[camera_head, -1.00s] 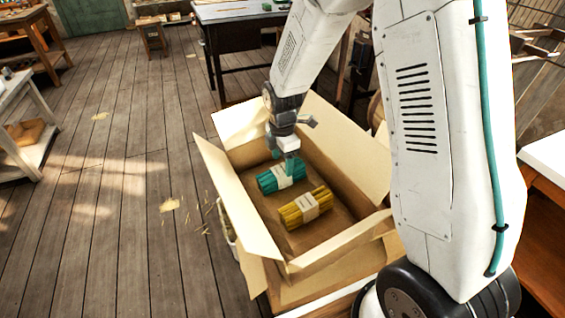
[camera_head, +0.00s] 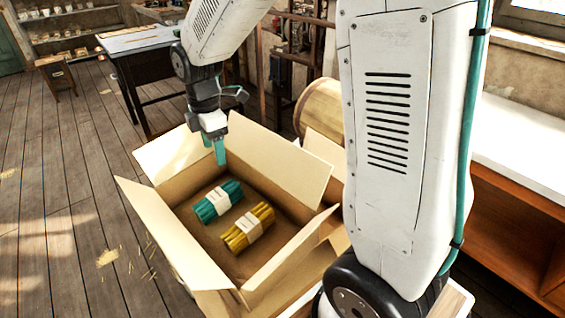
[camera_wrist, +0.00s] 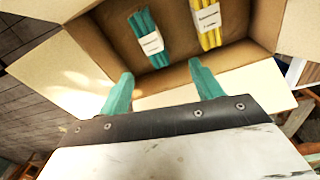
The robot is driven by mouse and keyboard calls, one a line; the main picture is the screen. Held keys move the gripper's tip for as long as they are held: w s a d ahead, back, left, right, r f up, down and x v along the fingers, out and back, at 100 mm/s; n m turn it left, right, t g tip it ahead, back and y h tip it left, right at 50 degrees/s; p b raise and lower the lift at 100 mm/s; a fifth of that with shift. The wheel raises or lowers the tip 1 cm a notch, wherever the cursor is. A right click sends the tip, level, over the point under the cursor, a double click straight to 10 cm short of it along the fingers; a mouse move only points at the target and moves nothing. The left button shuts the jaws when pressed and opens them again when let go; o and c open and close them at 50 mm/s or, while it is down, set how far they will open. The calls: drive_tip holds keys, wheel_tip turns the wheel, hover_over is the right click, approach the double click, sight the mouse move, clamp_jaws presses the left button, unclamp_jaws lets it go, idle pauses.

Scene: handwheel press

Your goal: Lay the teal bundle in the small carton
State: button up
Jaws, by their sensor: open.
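The teal bundle (camera_head: 217,201), wrapped with a pale label band, lies on the floor of an open cardboard carton (camera_head: 160,222). A yellow bundle (camera_head: 248,227) with a similar band lies beside it in the same carton. My gripper (camera_head: 219,152) is open and empty, above the carton's far side and apart from both bundles. In the wrist view, the teal bundle (camera_wrist: 147,40) and the yellow bundle (camera_wrist: 207,24) show beyond my two spread teal fingers (camera_wrist: 157,85). The carton's flaps stand open. I cannot tell whether this is the small carton.
A dark-framed table (camera_head: 150,42) stands at the back left, with a small stool (camera_head: 55,75) beside it. A wooden barrel-like object (camera_head: 322,108) is behind the carton. A white-topped bench (camera_head: 520,140) is at right. The plank floor at left is mostly clear.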

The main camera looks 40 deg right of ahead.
drive_tip(key=s+d+r+m, duration=0.1)
drive_tip(key=s+r+m, duration=0.2)
drive_tip(key=s, duration=0.6)
drive_tip(key=s+d+r+m, duration=0.1)
drive_tip(key=s+r+m, duration=0.2)
drive_tip(key=s+m, duration=0.5)
drive_tip(key=s+r+m+t, duration=0.1)
drive_tip(key=s+r+m, duration=0.2)
drive_tip(key=s+m, duration=0.3)
drive_tip(key=shift+s+d+r, duration=0.4)
drive_tip(key=shift+s, duration=1.75)
